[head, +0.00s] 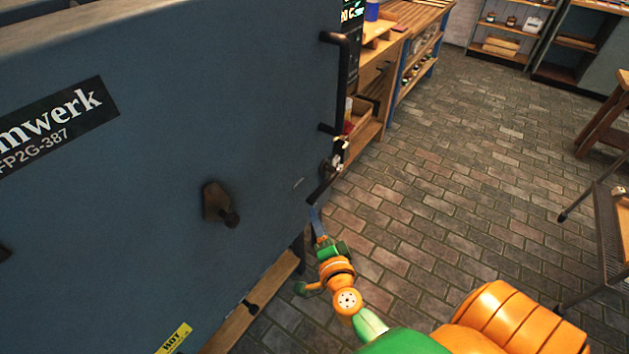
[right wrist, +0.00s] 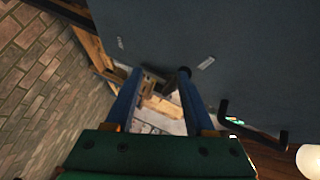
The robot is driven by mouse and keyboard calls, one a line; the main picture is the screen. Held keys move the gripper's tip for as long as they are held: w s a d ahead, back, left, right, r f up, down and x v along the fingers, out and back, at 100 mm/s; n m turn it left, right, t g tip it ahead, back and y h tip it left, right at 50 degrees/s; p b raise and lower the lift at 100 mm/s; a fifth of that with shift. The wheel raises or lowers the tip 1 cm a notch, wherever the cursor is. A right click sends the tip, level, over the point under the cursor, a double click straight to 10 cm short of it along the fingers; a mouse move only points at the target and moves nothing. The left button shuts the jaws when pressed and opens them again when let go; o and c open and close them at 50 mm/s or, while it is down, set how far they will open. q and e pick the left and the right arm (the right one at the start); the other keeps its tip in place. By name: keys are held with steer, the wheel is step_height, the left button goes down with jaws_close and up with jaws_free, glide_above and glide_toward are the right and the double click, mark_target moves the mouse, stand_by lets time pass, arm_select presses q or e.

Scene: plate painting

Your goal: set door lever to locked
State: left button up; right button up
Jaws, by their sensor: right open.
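The door lever (head: 322,188) is a dark bar at the right edge of the big blue-grey kiln door (head: 265,110) in the head view, below a small metal latch fitting (head: 336,160). It slants down to the left. My right gripper (head: 316,218) is open just below the lever's lower end. In the right wrist view the two blue fingers of my right gripper (right wrist: 158,76) stand apart, with dark and metal parts showing between and beyond their tips. I cannot tell whether a finger touches the lever. My left gripper is not in view.
A black door handle (head: 346,80) sticks out above the latch; it also shows in the right wrist view (right wrist: 255,132). A dark knob (head: 228,216) protrudes from the kiln. Wooden shelves (head: 400,50) stand behind.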

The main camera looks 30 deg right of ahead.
mark_target(320, 195)
steer(key=r+m, duration=0.1)
steer(key=d+r+m, duration=0.1)
steer(key=d+r+m+h, duration=0.1)
steer(key=shift+w+r, duration=0.35)
steer(key=b+x, duration=0.1)
steer(key=x, duration=0.6)
steer(key=shift+s, duration=0.1)
jaws_close()
stand_by(0.6)
